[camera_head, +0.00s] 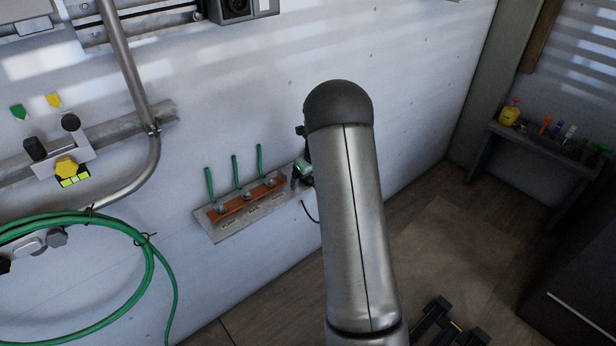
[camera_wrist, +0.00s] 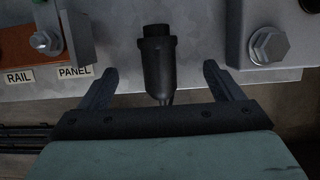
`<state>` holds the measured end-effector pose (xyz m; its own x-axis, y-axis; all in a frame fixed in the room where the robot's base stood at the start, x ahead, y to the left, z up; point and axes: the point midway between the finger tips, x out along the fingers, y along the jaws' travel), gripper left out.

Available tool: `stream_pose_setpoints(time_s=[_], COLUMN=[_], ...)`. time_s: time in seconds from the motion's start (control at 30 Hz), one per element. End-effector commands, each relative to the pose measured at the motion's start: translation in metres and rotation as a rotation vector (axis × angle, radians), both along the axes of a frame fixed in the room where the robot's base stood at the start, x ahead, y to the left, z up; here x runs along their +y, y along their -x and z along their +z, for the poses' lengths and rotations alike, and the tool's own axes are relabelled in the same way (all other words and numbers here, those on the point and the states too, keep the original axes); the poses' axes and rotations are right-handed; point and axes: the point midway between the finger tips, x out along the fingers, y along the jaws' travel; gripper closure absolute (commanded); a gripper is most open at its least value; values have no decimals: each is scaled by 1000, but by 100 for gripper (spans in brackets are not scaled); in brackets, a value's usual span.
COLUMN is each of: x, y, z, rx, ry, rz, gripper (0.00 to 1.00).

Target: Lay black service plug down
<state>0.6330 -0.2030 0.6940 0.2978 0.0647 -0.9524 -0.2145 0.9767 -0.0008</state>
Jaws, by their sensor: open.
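The black service plug (camera_wrist: 158,70) shows in the wrist view in front of the grey metal plate. Its narrower end points up in the picture, and its tapered end runs down toward my gripper's body. My gripper (camera_wrist: 160,80) is open, with one finger on each side of the plug and a clear gap to both. I cannot tell whether the plug rests on the plate or stands off it. In the head view my arm hides most of the gripper; a teal part of it (camera_head: 304,169) shows at the right end of the plate, and the plug is not distinguishable.
The plate (camera_head: 226,232) on the wall carries a brown strip with several green upright pieces (camera_head: 235,170). RAIL and PANEL labels (camera_wrist: 74,71) lie left of the plug. A grey block with a large bolt (camera_wrist: 269,46) stands close right. A green hose (camera_head: 152,275) hangs at left.

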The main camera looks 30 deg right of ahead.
Motion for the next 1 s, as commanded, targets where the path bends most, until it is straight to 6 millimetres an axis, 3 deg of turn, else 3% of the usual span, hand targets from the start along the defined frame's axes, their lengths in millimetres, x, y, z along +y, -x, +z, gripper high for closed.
stream_pose_setpoints(time_s=[0.27, 1.0], x=[0, 0], y=[0, 0], z=[4, 72], rx=[0, 0], ry=[0, 0], rz=[0, 0], gripper=[13, 13])
